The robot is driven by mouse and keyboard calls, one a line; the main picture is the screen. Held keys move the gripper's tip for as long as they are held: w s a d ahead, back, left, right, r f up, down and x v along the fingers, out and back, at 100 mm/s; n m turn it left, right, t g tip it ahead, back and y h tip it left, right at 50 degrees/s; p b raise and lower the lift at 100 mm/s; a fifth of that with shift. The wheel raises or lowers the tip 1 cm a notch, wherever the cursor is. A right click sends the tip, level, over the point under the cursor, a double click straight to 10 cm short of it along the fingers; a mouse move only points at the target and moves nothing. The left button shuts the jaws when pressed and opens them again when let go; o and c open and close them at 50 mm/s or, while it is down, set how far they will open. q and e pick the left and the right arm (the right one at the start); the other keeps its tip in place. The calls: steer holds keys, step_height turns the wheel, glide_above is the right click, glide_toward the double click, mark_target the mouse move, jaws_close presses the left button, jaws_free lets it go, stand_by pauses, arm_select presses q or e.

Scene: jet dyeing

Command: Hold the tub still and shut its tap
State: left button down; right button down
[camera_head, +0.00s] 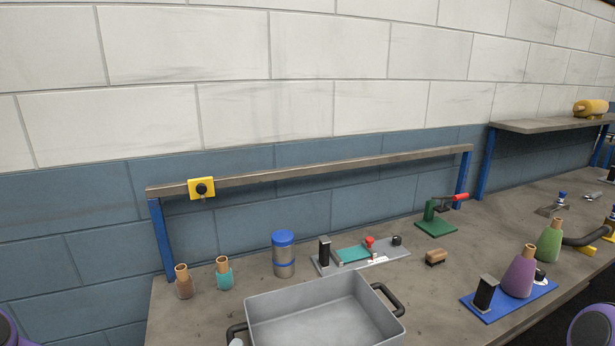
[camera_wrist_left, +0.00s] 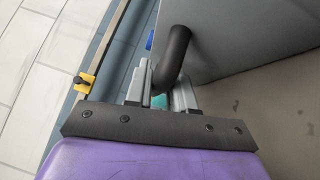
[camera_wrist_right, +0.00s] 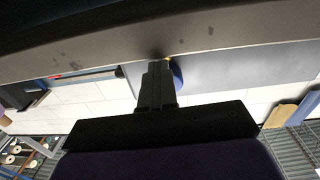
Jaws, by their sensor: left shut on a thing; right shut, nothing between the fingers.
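The grey open tub (camera_head: 325,318) stands at the front edge of the bench, with a black handle on its left (camera_head: 237,331) and right (camera_head: 388,297). In the left wrist view my left gripper (camera_wrist_left: 160,95) is shut on a black tub handle (camera_wrist_left: 174,55), beside the tub's grey wall (camera_wrist_left: 240,35). In the right wrist view my right gripper (camera_wrist_right: 157,80) is shut and empty. A blue rounded part with a bit of yellow (camera_wrist_right: 177,75), perhaps the tap, is partly hidden behind its fingertips; I cannot tell whether they touch.
Behind the tub stand a blue-lidded can (camera_head: 284,257), two small bottles (camera_head: 223,273), a grey fixture plate (camera_head: 325,268) and a green clamp (camera_head: 435,222). A blue plate (camera_head: 512,308) with a purple flask (camera_head: 520,273) is at right. A rail (camera_head: 320,170) runs along the back.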

steer(key=shift+a+r, duration=0.2)
steer(key=shift+r, duration=0.3)
stand_by(0.4)
steer(key=shift+s+a+f, duration=0.1)
steer(key=shift+s+a, duration=0.1)
steer(key=shift+a, duration=0.1)
stand_by(0.4)
steer(key=shift+a, duration=0.1)
steer(key=shift+s+a, duration=0.15)
steer(key=shift+a, duration=0.15)
stand_by(0.3)
